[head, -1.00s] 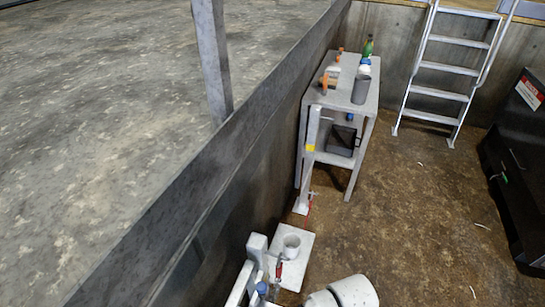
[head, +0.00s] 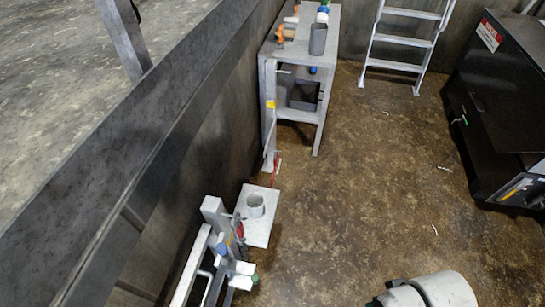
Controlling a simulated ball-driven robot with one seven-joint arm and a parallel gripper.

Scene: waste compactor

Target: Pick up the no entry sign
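I cannot make out a no entry sign in the head view. A red and white label (head: 489,35) is on the black machine at the upper right, but its print is too small to read. Rounded white parts at the lower right edge look like links of my own arm. My gripper is not in view.
A grey table (head: 331,72) with bottles and tools stands at the wall. A white plate with a cup (head: 255,205) and a grey frame (head: 214,210) stand lower left. The black machine (head: 497,92) is right. The middle brown floor is mostly clear.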

